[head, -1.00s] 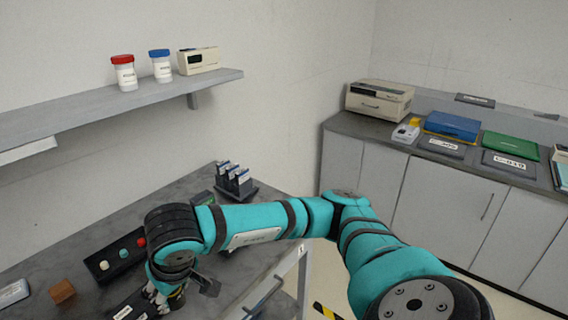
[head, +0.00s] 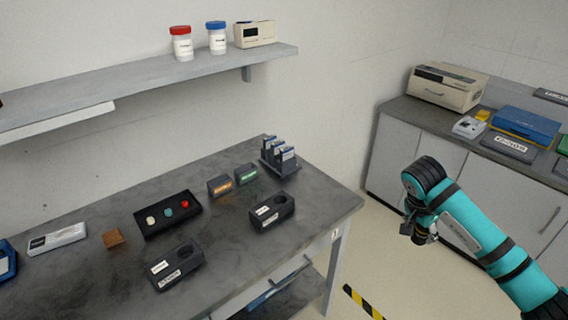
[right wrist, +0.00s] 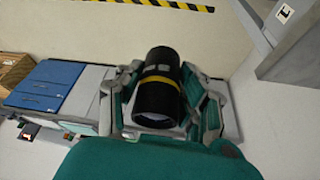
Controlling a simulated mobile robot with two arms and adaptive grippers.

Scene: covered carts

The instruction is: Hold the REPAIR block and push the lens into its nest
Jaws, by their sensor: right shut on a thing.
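My right gripper (head: 420,230) is out over the floor, right of the table. It is shut on the lens, a black cylinder with a yellow band; the right wrist view shows the lens (right wrist: 158,105) between its fingers. Two black blocks with white labels and round nests lie on the table: a front block (head: 174,268) and a right block (head: 272,211). Behind them stand an orange-labelled sign (head: 220,186) and a green-labelled sign (head: 246,174). The lettering is too small to tell which block is REPAIR. My left gripper is out of view.
A black tray (head: 150,231) holds white, teal and red pieces. A brown cube (head: 113,238) lies left of it. A dark rack (head: 280,168) stands at the table's back right corner. A shelf (head: 150,80) hangs above; a counter (head: 400,110) stands at right.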

